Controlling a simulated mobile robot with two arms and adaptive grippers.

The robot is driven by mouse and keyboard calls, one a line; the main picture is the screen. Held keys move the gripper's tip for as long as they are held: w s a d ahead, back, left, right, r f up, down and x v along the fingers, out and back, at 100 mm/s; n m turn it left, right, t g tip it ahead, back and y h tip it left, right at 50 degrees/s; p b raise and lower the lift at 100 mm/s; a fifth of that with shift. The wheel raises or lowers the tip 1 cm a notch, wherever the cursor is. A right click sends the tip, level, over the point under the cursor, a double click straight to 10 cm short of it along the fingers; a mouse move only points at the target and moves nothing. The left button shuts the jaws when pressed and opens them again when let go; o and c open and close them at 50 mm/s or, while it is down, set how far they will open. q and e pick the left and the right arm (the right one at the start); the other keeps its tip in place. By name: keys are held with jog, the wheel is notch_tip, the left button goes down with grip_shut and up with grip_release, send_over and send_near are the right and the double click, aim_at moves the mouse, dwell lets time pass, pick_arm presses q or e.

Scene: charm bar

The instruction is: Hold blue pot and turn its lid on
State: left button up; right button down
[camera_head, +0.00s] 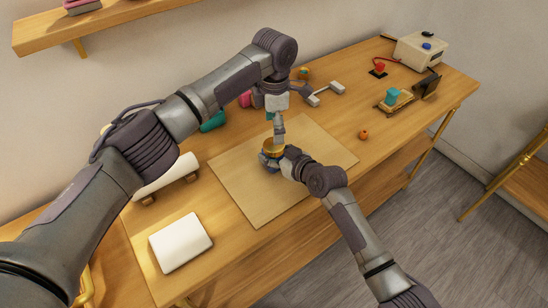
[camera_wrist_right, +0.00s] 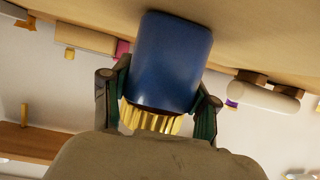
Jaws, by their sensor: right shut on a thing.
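The blue pot (camera_wrist_right: 172,62) fills the middle of the right wrist view, which shows the table at the top. The ribbed gold lid (camera_wrist_right: 150,120) is at the end of the pot away from the table. In the head view the gold lid (camera_head: 273,146) is on top, and only a little of the blue pot (camera_head: 265,159) shows below. My right gripper (camera_head: 282,160) is shut on the pot, with a finger at each side. My left gripper (camera_head: 278,130) points down just above the lid. I cannot tell whether it touches the lid or is open.
The pot is over a tan mat (camera_head: 240,190). A white pad (camera_head: 180,242) and a white roll (camera_head: 166,178) are at the left. An orange bead (camera_head: 364,134), a teal piece on a wooden stand (camera_head: 393,98) and a cream box (camera_head: 420,50) are at the right.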

pick_arm(q)
notch_tip(320, 180, down, 6)
jog(key=shift+r, duration=0.1)
dwell(0.4)
